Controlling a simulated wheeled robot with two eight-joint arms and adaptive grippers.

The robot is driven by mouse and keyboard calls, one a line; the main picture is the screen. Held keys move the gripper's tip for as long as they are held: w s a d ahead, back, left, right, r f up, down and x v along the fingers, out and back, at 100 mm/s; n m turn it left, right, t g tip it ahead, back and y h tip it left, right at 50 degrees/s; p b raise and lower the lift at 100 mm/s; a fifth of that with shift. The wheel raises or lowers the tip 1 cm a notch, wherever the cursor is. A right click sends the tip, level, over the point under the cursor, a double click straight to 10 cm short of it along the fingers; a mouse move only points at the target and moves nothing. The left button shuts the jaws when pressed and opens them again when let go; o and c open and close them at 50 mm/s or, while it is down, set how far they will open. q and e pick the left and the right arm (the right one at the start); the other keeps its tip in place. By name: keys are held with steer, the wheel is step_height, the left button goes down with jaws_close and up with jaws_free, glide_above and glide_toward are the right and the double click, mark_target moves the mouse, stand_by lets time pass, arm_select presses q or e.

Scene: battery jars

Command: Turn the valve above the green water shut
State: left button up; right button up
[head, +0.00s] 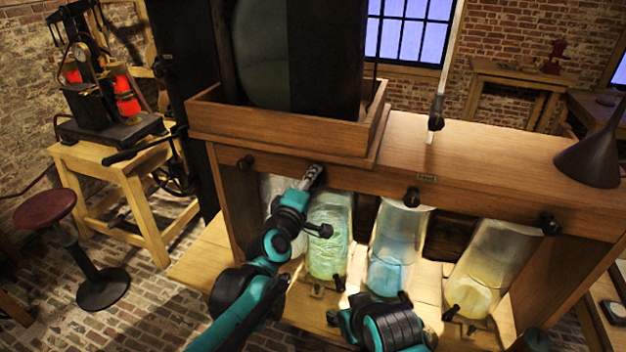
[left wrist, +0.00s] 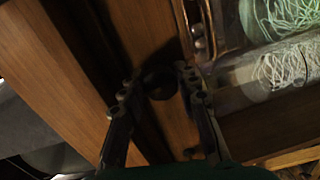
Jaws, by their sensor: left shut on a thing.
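The jar of green water (head: 330,240) stands second from the left under the wooden cabinet's beam. Its valve is a dark round knob on the beam above it, mostly hidden in the head view by my left gripper (head: 314,178). In the left wrist view the dark knob (left wrist: 160,84) sits between the two fingers of my left gripper (left wrist: 158,90), which is shut on it. My right gripper does not show; a teal and black part of my own arm is at the bottom of the head view.
Other dark valve knobs stick out of the beam at the left (head: 245,162), above the blue jar (head: 411,197) and above the yellow jar (head: 549,224). A blue jar (head: 390,250) and a yellow jar (head: 485,270) stand to the right. A dark funnel (head: 590,160) stands on top.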

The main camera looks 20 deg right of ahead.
arm_select(q)
steer(key=shift+m, duration=0.3)
stand_by(0.4)
steer(key=o, duration=1.2)
